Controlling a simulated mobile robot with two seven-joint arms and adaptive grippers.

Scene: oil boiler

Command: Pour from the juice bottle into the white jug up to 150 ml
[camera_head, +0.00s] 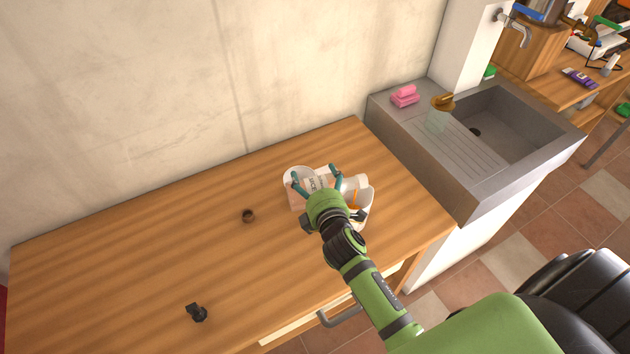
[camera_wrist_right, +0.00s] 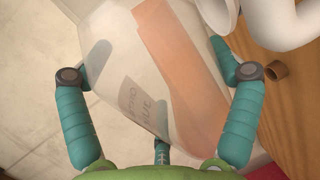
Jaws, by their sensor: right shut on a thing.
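The juice bottle (camera_head: 320,184) is clear with a pale label and orange juice. My right gripper (camera_head: 318,181) is shut around its body and holds it tipped well over. In the right wrist view the bottle (camera_wrist_right: 130,65) fills the middle between the teal fingers (camera_wrist_right: 160,85), with the orange juice along its right side. The white jug (camera_head: 367,200) is at the right end of the bottle, partly hidden by my gripper and arm. Its white surface and handle show in the wrist view (camera_wrist_right: 290,25). An orange patch shows by the jug; I cannot tell if it is flowing juice. The level inside is hidden.
A small brown cap (camera_head: 248,215) and a small black object (camera_head: 196,312) lie on the wooden table (camera_head: 130,260). The grey sink (camera_head: 480,150), with pink sponges (camera_head: 404,96) and a glass dispenser (camera_head: 438,118), stands to the right. The table's left side is mostly clear.

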